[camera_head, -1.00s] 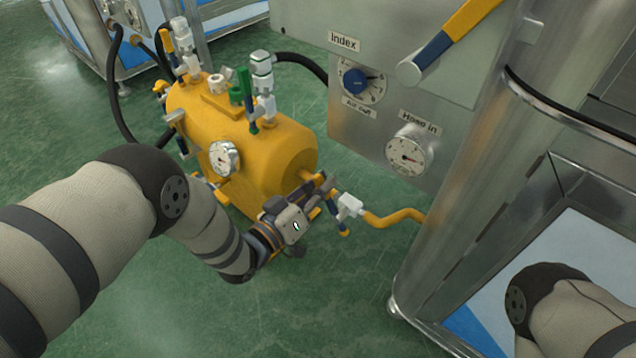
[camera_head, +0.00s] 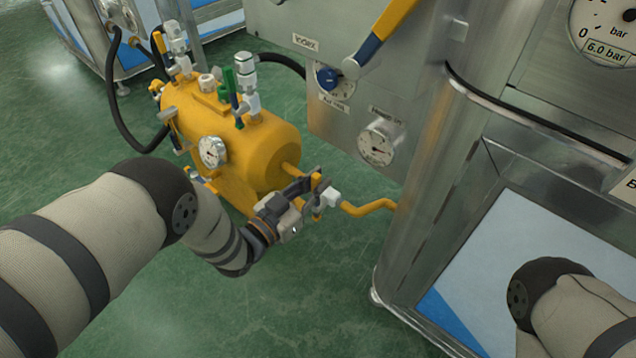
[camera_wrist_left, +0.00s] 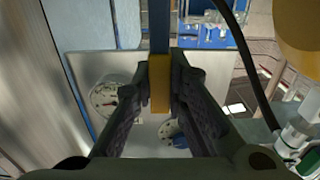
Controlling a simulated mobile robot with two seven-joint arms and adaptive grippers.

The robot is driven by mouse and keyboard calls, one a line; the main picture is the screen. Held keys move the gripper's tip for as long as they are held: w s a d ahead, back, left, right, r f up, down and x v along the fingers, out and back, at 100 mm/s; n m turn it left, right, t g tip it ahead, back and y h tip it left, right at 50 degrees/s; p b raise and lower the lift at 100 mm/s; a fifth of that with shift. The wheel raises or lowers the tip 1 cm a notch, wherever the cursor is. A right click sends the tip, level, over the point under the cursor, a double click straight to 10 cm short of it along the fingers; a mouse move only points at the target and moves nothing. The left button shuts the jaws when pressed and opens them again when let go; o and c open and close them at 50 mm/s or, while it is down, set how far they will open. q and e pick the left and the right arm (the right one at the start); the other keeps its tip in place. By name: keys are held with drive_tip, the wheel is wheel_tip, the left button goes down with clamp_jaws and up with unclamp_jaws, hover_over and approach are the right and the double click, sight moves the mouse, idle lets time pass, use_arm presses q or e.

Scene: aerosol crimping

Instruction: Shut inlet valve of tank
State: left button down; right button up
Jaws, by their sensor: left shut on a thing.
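The yellow tank (camera_head: 235,140) lies on its side on the green floor. A yellow pipe (camera_head: 370,207) runs between its right end and the steel cabinet. The inlet valve (camera_head: 331,197), with a pale metal body, sits on this pipe. My left gripper (camera_head: 317,183) is at the valve. In the left wrist view its fingers are shut on the yellow part of the blue-and-yellow valve handle (camera_wrist_left: 160,90). The fingers partly hide the valve in the head view. My right gripper is out of view; only part of that arm shows at lower right.
The steel cabinet (camera_head: 350,118) stands right of the tank, with a blue index knob (camera_head: 328,77), a hose gauge (camera_head: 378,145) and a large blue-and-yellow lever (camera_head: 382,30). A black hose (camera_head: 118,110) curves left of the tank. The floor in front is clear.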

use_arm(q)
drive_tip(key=shift+s+f, duration=0.1)
idle(0.3)
drive_tip(key=c, duration=1.6)
unclamp_jaws()
drive_tip(key=v, duration=1.2)
